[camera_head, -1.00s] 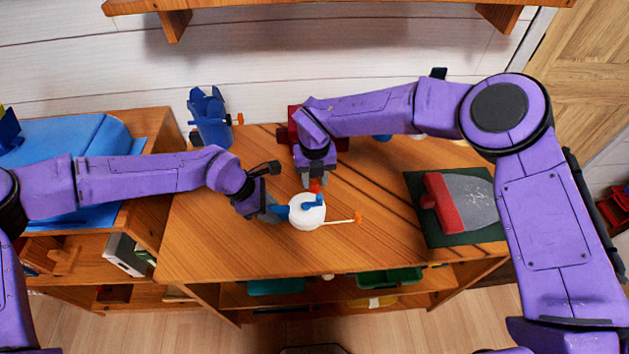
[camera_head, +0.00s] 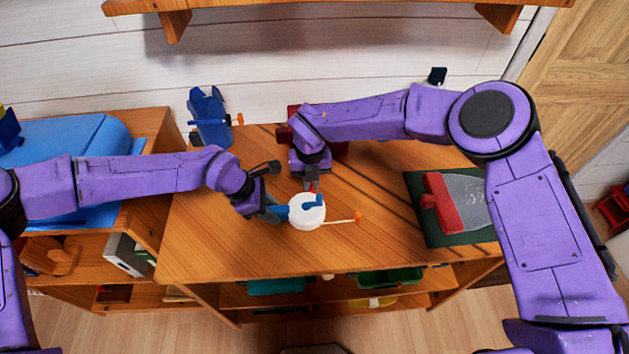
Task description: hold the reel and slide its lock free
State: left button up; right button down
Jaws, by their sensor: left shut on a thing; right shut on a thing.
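The reel (camera_head: 306,216) is a white round body with a blue part on top and a thin arm with an orange tip reaching right. It stands on the wooden table. My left gripper (camera_head: 279,211) is shut on the reel at its left side, where a blue part shows. The small red lock (camera_head: 314,187) is at the reel's far side, mostly hidden by my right gripper. My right gripper (camera_head: 311,186) points down from behind and is shut on the lock. Whether the lock is still seated on the reel cannot be told.
A blue device (camera_head: 210,118) with an orange knob stands at the table's back left. A dark green mat (camera_head: 433,231) at the right bears a red-handled scraper (camera_head: 439,197). A red object (camera_head: 294,115) is partly hidden behind my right arm. The front of the table (camera_head: 250,255) is clear.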

jog(key=shift+a, duration=0.6)
jog(key=c, duration=1.1)
grip_release()
jog(key=shift+d, duration=0.1)
jog(key=shift+r, duration=3.05)
